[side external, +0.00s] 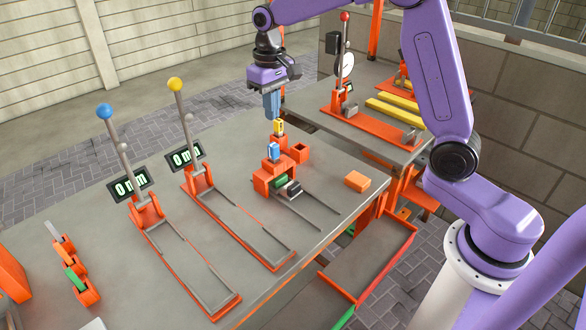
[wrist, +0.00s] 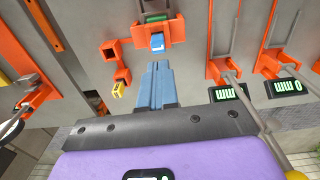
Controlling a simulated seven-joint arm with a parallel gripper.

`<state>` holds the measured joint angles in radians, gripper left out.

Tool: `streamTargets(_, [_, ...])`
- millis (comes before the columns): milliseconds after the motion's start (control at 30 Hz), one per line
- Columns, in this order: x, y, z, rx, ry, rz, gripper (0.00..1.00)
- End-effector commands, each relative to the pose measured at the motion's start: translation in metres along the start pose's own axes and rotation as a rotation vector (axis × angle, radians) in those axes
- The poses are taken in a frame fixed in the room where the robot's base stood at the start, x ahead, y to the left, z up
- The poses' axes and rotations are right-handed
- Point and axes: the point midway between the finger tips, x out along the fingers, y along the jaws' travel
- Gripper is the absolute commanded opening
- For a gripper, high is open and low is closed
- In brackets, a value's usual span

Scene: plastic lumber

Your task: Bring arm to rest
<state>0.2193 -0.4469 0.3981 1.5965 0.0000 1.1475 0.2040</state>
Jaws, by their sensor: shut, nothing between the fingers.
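My purple arm reaches in from the right in the side external view. My gripper (side external: 272,112) points down above the grey table, with its blue fingers together and nothing between them. In the wrist view my gripper (wrist: 157,66) is also shut and empty. Its fingertips show just below a blue block (wrist: 157,41) in an orange holder. In the side external view that blue block (side external: 274,150) sits lower than the fingertips. A small yellow block (side external: 279,128) stands close to the fingertips; I cannot tell the exact gap. It also shows left of the fingers in the wrist view (wrist: 118,89).
Two lever devices with blue (side external: 104,111) and yellow (side external: 175,84) knobs stand on the left, each with a display (side external: 186,154). An orange block (side external: 357,181) lies near the table's right edge. A second table (side external: 310,105) behind holds a red-knobbed lever (side external: 345,17) and yellow bars (side external: 391,112).

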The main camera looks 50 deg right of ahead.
Motion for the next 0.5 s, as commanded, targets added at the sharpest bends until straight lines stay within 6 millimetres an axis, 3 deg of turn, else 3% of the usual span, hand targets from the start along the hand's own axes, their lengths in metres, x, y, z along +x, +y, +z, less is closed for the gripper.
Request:
streamTargets(167, [-0.005, -0.021, 0.035, -0.124, 0.005, -0.002, 0.0])
streamTargets(500, [-0.008, -0.049, 0.138, -0.439, 0.013, -0.005, 0.0])
